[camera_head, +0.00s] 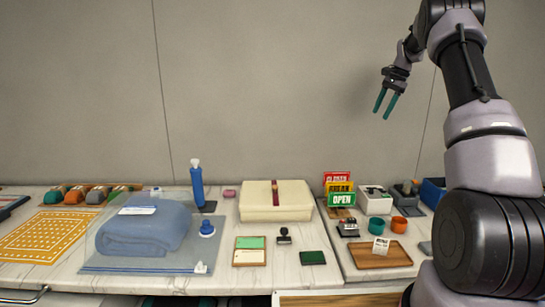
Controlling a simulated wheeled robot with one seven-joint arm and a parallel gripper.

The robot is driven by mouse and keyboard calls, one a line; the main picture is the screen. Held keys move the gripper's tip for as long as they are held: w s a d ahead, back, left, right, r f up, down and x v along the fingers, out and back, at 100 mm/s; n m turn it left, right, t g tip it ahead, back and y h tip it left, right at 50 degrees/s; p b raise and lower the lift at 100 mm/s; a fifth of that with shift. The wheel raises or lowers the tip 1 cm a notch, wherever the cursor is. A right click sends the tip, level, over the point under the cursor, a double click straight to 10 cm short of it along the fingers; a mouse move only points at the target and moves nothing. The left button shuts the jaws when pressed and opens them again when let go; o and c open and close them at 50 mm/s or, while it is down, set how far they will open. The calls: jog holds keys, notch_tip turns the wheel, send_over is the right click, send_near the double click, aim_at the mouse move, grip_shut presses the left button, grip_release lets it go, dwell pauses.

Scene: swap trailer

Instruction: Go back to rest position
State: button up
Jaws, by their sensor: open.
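My gripper (386,102) is in the upper right of the head view, raised high above the counter in front of the grey wall. Its two green fingers point down and are apart, with nothing between them. My arm comes down from it along the right side of the view. The gripper touches nothing. Part of the counter at the far right is hidden behind my arm.
On the counter lie a bagged blue cloth (142,237), a blue bottle (197,187), a cream box (275,200), a green pad (313,257), upright signs (342,197), a wooden tray (378,262) and a yellow mat (45,237). The air around the gripper is free.

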jog(key=s+a+r+n+t, duration=0.1)
jog(key=s+a+r+n, duration=0.1)
jog(key=s+a+r, duration=0.4)
jog(key=s+a+r+n+t, duration=0.15)
jog(key=s+r, duration=0.25)
jog(key=s, duration=0.5)
jog(key=s+a+r+n, duration=0.1)
jog(key=s+a+r, duration=0.3)
jog(key=s+r, duration=0.25)
jog(key=s+a+f+n+t, duration=0.1)
jog(key=s+a+f+n, duration=0.1)
jog(key=s, duration=1)
jog(key=s+a+f+n+t+h, duration=0.1)
jog(key=s+a+f, duration=0.3)
jog(key=s, duration=0.8)
jog(key=shift+s+f+n+t, duration=0.15)
jog(key=shift+f+n+t, duration=0.4)
jog(key=shift+n, duration=0.2)
